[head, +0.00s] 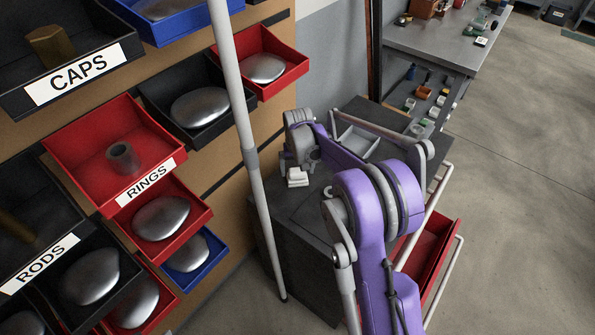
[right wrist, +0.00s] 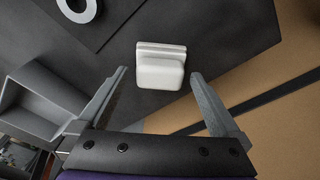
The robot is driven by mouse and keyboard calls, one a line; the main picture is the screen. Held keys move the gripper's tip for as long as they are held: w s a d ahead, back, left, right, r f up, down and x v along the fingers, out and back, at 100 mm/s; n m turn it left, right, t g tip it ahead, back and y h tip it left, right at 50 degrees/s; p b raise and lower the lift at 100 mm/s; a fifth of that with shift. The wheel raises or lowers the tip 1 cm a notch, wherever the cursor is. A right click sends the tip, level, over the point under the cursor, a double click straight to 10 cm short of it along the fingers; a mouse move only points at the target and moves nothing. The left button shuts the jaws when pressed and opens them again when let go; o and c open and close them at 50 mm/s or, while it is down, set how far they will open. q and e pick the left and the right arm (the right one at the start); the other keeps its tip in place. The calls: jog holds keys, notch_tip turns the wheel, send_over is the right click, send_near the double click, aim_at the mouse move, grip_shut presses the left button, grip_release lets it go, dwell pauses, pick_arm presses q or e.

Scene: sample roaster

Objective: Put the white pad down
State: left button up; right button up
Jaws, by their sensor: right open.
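The white pad (head: 297,179) is a small, stepped white block on the dark cabinet top (head: 300,207). In the right wrist view the pad (right wrist: 160,73) lies flat on the dark surface, near its edge. My right gripper (right wrist: 159,75) is open, with one finger on each side of the pad in the picture and a visible gap to each. In the head view my right gripper (head: 305,164) points down just behind the pad, partly hidden by its own wrist. My left gripper is not in view.
A grey tray (head: 358,141) stands on the same top, and a red drawer (head: 432,252) is open at its side. A tall pale pole (head: 250,160) stands left of the cabinet. Bins, including a red one labelled RINGS (head: 75,150), line the board at left.

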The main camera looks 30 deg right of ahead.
aim_at(298, 174)
notch_tip(298, 174, up, 10)
jog(key=s, duration=0.1)
jog(key=s+a+r+n+t, duration=0.1)
jog(key=s+a+r, duration=0.1)
jog(key=s+a, duration=0.4)
jog(key=s+a+r+n+t, duration=0.15)
jog(key=s+a, duration=0.25)
jog(key=s, duration=0.4)
jog(key=s+a+f+n, duration=0.1)
jog(key=s+a+f, duration=0.1)
jog(key=s, duration=0.5)
jog(key=s+a+f+n+t, duration=0.1)
jog(key=s+a+f, duration=0.2)
jog(key=s, duration=0.5)
jog(key=shift+s+f+y+p, duration=0.15)
jog(key=shift+f+y+p, duration=0.05)
jog(key=shift+y+p, duration=0.15)
notch_tip(298, 174, up, 6)
jog(key=w+p, duration=0.1)
jog(key=p, duration=0.4)
jog(key=shift+w+t, duration=0.2)
jog(key=shift+t, duration=0.15)
